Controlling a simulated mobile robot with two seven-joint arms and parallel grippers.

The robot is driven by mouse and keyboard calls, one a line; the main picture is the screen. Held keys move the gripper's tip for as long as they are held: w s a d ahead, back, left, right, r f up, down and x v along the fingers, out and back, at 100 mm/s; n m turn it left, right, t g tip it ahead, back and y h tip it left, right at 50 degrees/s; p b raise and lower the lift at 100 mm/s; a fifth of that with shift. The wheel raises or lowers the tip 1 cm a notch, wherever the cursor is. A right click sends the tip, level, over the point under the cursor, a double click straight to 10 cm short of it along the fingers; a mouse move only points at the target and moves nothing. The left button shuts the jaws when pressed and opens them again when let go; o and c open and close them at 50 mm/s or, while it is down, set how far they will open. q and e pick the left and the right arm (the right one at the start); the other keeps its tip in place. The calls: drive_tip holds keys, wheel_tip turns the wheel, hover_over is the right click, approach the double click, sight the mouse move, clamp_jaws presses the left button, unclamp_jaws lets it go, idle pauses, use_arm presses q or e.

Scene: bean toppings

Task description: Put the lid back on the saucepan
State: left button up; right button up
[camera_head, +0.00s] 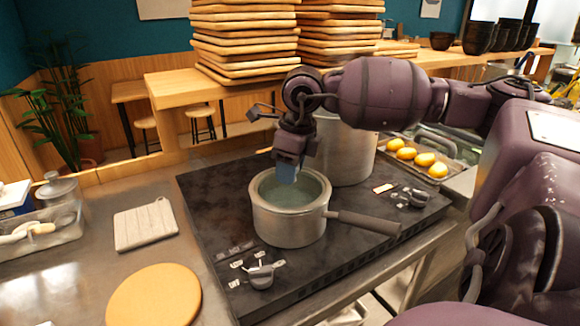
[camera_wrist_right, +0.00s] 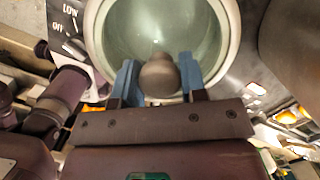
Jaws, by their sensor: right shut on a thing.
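The grey saucepan (camera_head: 290,226) stands on the dark stove with its brown handle pointing right. A see-through greenish glass lid (camera_head: 268,187) shows at its mouth. In the right wrist view the lid (camera_wrist_right: 125,25) lies within the pan's pale round rim, and its brown knob (camera_wrist_right: 158,76) stands between my blue fingers. My right gripper (camera_head: 288,172) points down over the pan and is shut on the knob. I cannot tell whether the lid rests fully on the rim or is slightly above it. My left gripper is not in view.
A tall grey pot (camera_head: 345,155) stands right behind the saucepan. A tray of yellow fruit (camera_head: 424,159) is to its right. A folded cloth (camera_head: 146,224) and a round wooden board (camera_head: 153,296) lie on the counter at left. Stove knobs (camera_head: 261,274) are in front.

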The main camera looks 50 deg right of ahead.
drive_tip(key=o, duration=1.7)
drive_tip(key=shift+o, duration=0.2)
drive_tip(key=shift+r, duration=0.1)
drive_tip(key=shift+r+p, duration=0.4)
drive_tip(key=shift+r, duration=3.05)
clamp_jaws()
drive_tip(key=shift+f, duration=2.15)
